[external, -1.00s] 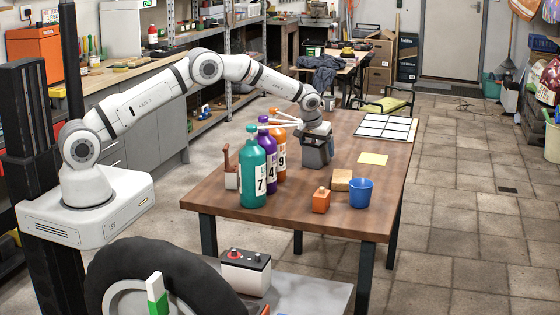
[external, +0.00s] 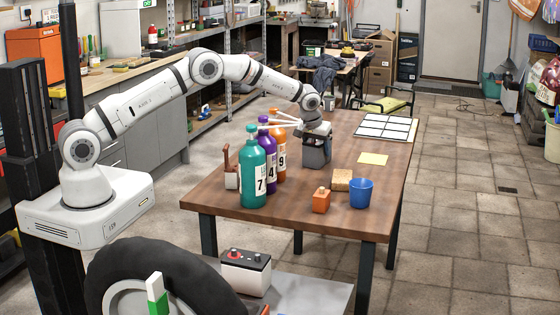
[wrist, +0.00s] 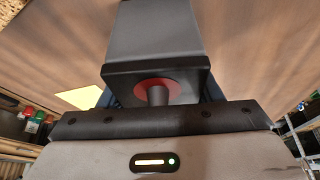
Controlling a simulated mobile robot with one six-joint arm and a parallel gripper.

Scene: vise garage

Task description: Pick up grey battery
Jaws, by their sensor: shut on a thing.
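The grey battery (external: 317,155) stands upright on the wooden table, just right of the bottles. It is a dark grey block. In the wrist view its grey body (wrist: 160,35) fills the top middle, with a red ring around a dark terminal post on the near face. My gripper (external: 316,133) is over the battery from above and shut on it. The jaws are mostly hidden in the wrist view. I cannot see clear space under the battery.
Teal (external: 252,170), purple (external: 264,150) and orange (external: 280,155) bottles stand close on the left. An orange block (external: 321,201), a sponge (external: 342,180) and a blue cup (external: 361,193) are in front. A yellow sheet (external: 373,159) and white grid (external: 387,128) lie to the right.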

